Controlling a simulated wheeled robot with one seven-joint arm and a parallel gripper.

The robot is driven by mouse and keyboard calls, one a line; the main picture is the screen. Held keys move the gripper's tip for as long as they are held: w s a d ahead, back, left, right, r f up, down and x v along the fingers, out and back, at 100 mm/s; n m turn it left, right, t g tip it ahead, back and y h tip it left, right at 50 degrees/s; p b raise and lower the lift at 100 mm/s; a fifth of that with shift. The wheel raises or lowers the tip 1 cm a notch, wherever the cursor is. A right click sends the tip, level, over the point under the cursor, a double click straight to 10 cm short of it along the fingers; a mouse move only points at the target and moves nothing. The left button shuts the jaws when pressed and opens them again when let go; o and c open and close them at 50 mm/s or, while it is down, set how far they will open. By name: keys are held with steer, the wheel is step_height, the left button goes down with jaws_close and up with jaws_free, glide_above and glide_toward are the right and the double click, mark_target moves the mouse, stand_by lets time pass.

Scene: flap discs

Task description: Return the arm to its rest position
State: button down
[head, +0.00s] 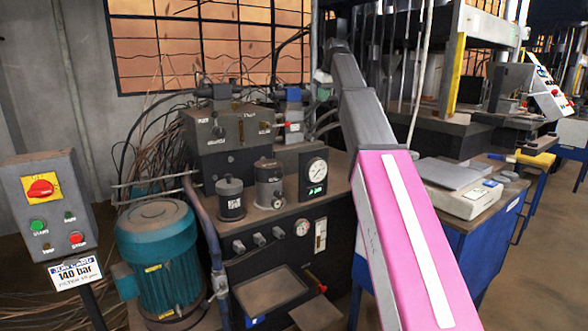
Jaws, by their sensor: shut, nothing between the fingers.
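My arm rises from the lower right of the head view, with a pink link close to the camera and grey links reaching up and away past the machine. My gripper cannot be made out at the arm's far end. No flap discs can be made out in this view.
A hydraulic unit (285,236) with gauges and a teal motor (158,255) stands left of my arm. A control box (47,205) with buttons is at far left. A blue workbench (485,250) with a grey device (462,196) is at right, with open floor (550,270) beyond.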

steer(key=s+d+f+m+g, duration=0.1)
steer(key=s+f, duration=0.2)
steer(key=f, duration=0.9)
steer(key=s+d+f+m+h, duration=0.1)
steer(key=s+d+f, duration=0.15)
steer(key=f, duration=0.95)
steer(key=s+d+f+m+g, duration=0.15)
steer(key=s+f, duration=0.25)
steer(key=f, duration=0.8)
steer(key=s+d+f+m, duration=0.1)
steer(key=s+f, duration=1.1)
steer(key=f, duration=0.1)
steer(key=s+d+f+m+g+h, duration=0.1)
steer(key=s+d+f+m, duration=0.1)
steer(key=s+f, duration=1)
steer(key=shift+f, duration=0.65)
steer(key=shift+m, duration=0.25)
